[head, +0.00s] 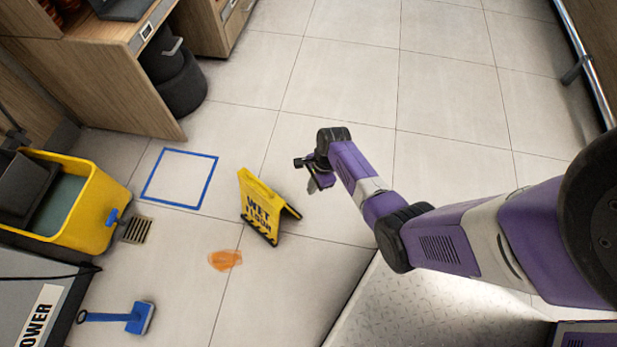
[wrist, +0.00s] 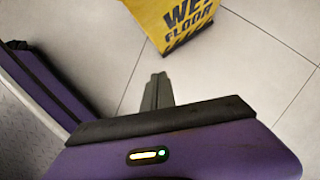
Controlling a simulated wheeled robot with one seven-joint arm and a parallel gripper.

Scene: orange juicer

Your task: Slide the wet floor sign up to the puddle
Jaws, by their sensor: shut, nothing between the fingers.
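The yellow wet floor sign (head: 262,205) stands upright as an A-frame on the tiles in the head view, with black lettering on its face. In the wrist view its lower part (wrist: 180,20) shows at the top edge. The orange puddle (head: 225,260) lies on the floor below and left of the sign, a short gap apart from it. My gripper (head: 314,180) is to the right of the sign and a little above it in the head view, not visibly touching it. Its fingers (wrist: 158,90) are together and empty in the wrist view, pointing toward the sign.
A blue square outline (head: 180,178) is marked on the floor left of the sign. A yellow mop bucket (head: 90,215), a floor drain (head: 137,229) and a blue brush (head: 139,318) are at the left. Open tiles lie beyond my arm. A metal plate (head: 400,310) is at the bottom.

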